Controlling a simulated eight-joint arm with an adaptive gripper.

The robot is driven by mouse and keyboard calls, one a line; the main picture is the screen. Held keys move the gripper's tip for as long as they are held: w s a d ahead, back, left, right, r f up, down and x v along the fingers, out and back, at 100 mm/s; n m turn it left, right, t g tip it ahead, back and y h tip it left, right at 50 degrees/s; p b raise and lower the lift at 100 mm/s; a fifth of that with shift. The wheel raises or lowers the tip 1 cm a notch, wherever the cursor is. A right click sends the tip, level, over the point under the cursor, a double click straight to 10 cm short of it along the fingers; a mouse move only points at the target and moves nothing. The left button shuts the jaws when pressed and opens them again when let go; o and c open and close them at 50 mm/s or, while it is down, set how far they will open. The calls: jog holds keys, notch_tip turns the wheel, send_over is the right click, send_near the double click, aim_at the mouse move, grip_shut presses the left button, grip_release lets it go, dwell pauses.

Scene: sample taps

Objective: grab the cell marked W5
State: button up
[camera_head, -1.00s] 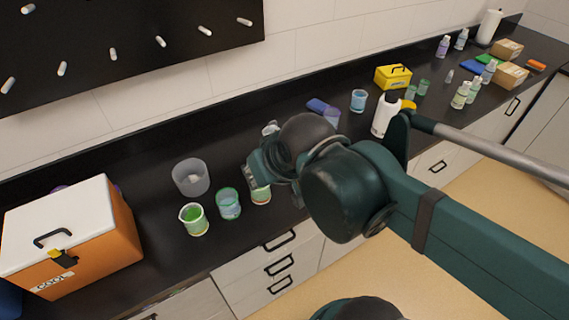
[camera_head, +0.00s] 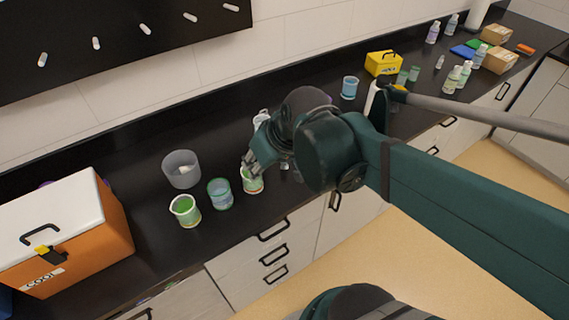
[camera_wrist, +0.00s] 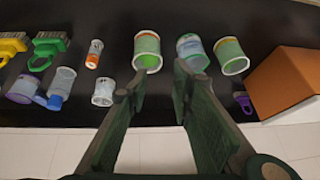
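I cannot read a W5 mark on anything in these frames. My gripper (camera_head: 250,162) is just above and behind a beaker with green contents (camera_head: 251,181) on the black counter. In the wrist view my gripper (camera_wrist: 158,84) is open, its two fingers apart with nothing between the tips. That beaker (camera_wrist: 147,52) sits just beyond the tips, nearer the left finger. A bluish beaker (camera_head: 219,194) stands beside it, also seen beyond the right finger (camera_wrist: 191,50). Another green beaker (camera_head: 185,210) is further left, at right in the wrist view (camera_wrist: 231,57).
A frosted cup (camera_head: 181,171) stands towards the wall. An orange cooler box (camera_head: 90,245) with a white lid is at left. A small orange-and-white bottle (camera_wrist: 94,54) and a clear cup (camera_wrist: 103,90) are left of my fingers. A yellow box (camera_head: 384,64) is further right.

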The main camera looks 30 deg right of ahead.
jog(key=w+d+f+n+t+y+b, duration=0.2)
jog(key=d+f, duration=0.3)
jog(key=d, duration=0.4)
jog(key=w+d+f+n+t+y+b, duration=0.2)
jog(key=d+f+n+y+b, duration=0.2)
jog(key=d, duration=0.6)
jog(key=shift+w+d+f+n+t+y, duration=0.25)
jog(key=shift+w+f+n+t+y, duration=0.1)
jog(key=shift+f+n+y, duration=0.35)
jog(key=shift+r, duration=0.1)
jog(key=shift+b+x, duration=0.35)
jog(key=shift+x, duration=0.95)
jog(key=shift+a, duration=0.1)
jog(key=shift+b+x, duration=0.7)
jog(key=shift+x, duration=1.85)
jog(key=shift+c, duration=0.3)
